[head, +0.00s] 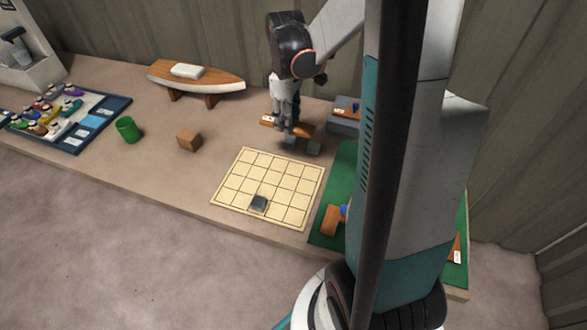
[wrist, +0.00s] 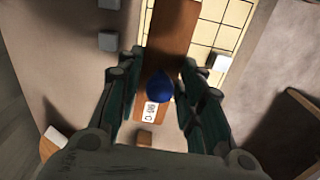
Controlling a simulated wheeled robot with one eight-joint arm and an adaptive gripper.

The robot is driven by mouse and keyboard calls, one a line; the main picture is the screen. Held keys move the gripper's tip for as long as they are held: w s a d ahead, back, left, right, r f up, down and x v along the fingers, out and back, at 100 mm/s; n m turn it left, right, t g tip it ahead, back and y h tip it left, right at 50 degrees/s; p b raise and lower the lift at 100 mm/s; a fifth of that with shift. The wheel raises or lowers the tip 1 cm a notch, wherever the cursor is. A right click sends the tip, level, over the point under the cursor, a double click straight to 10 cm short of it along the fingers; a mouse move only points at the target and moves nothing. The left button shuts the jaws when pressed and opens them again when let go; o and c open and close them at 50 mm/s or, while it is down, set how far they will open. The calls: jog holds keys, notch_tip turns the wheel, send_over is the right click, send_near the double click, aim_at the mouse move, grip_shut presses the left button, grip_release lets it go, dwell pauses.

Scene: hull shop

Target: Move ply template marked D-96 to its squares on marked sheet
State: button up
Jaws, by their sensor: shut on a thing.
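My gripper (head: 287,122) is shut on a ply template (head: 303,129), a brown board with a blue knob (wrist: 159,86) and a white label, held above the back of the bench. In the wrist view the fingers flank the board (wrist: 172,35); I cannot tell exactly where they grip it. The label (wrist: 150,112) is too small to read, so I cannot confirm D-96. The template is apart from the sheet.
A dark grey block (head: 258,203) sits on the sheet's near part. Grey blocks (head: 314,147) stand behind the sheet. Another template (head: 332,219) lies on the green mat (head: 325,236) at right. A wooden cube (head: 189,139), green cup (head: 128,129) and boat model (head: 197,80) stand left.

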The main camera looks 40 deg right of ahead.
aim_at(295, 169)
jog(key=shift+s+d+r, duration=0.35)
jog(key=shift+s+d, duration=0.05)
jog(key=shift+d, duration=0.25)
jog(key=shift+s+d+f+n, duration=0.15)
jog(key=shift+d+n, duration=0.1)
jog(key=shift+n, duration=0.05)
notch_tip(295, 169, down, 19)
jog(key=b, duration=0.7)
jog(key=shift+f, duration=0.2)
jog(key=shift+f, duration=0.1)
jog(key=shift+f, duration=0.15)
jog(key=o, duration=1.1)
jog(key=shift+r, duration=0.2)
notch_tip(295, 169, up, 12)
jog(key=p, duration=0.4)
